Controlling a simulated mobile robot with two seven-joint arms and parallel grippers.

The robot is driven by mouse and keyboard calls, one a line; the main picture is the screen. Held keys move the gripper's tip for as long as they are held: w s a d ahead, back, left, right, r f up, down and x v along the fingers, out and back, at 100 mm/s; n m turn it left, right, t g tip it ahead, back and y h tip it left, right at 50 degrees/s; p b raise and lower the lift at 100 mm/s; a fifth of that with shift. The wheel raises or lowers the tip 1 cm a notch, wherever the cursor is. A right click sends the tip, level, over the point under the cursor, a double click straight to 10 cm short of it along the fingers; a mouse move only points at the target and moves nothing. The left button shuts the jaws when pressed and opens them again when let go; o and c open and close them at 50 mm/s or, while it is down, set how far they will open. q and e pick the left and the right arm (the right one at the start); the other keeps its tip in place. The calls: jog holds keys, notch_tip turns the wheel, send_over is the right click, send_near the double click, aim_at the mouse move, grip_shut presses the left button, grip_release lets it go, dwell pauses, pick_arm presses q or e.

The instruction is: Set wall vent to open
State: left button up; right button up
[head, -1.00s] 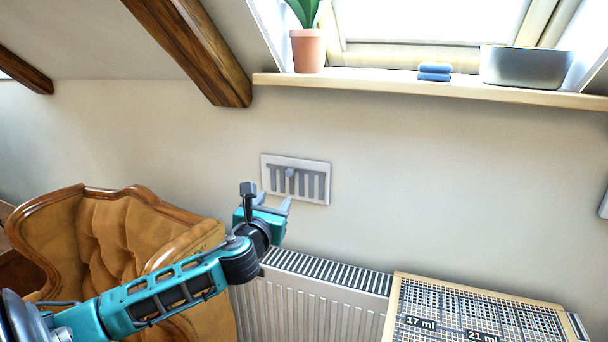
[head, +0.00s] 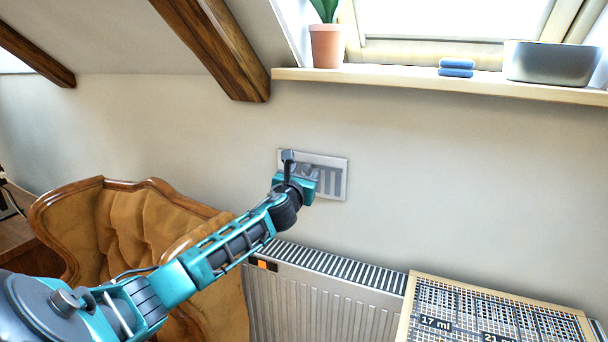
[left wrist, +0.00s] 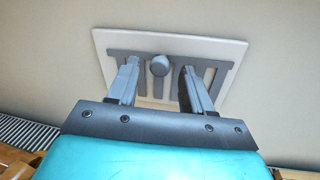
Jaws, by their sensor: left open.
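The wall vent (head: 341,180) is a white plate with grey vertical slats, fixed to the wall below the sill. In the left wrist view the vent (left wrist: 220,48) shows a round grey knob (left wrist: 160,65) near the middle of its top bar. My left gripper (head: 309,172) is in front of the vent and covers its left part in the head view. In the left wrist view the left gripper (left wrist: 158,82) is open, with one finger on each side of the knob. I cannot tell whether the fingers touch it. My right gripper is not in view.
A radiator (head: 320,290) stands below the vent, with a mesh-topped rack (head: 480,310) to its right. A brown tufted armchair (head: 140,220) is at the left. The sill (head: 400,80) above holds a potted plant (head: 326,45), blue folded items (head: 456,68) and a grey bin (head: 550,62).

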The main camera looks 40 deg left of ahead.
pick_arm(q)
jog(key=shift+w+a, duration=0.15)
jog(key=shift+w, duration=0.2)
grip_shut()
dwell(0.3)
